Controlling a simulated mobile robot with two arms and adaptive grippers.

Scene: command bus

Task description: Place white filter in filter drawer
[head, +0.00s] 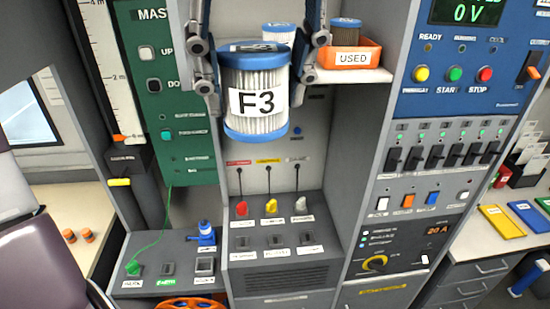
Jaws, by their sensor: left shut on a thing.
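My left gripper (257,85) comes down from the top of the head view. It is shut on a white pleated filter (252,123) with blue end caps and a label reading F3. Its fingers lie on both sides of the filter's upper part, and the filter is upright in front of the grey console. The filter hides part of the back panel and shelf. Another white filter with a blue cap (278,33) stands behind it, partly hidden. I cannot make out a filter drawer. My right gripper is not in view.
An orange bin labelled USED (350,58), holding a brownish filter (346,23), sits on the shelf right of the gripper. Red, yellow and grey levers (271,206) stand on the console below. A switch panel (440,150) rises at the right. Desk drawers (478,270) are at lower right.

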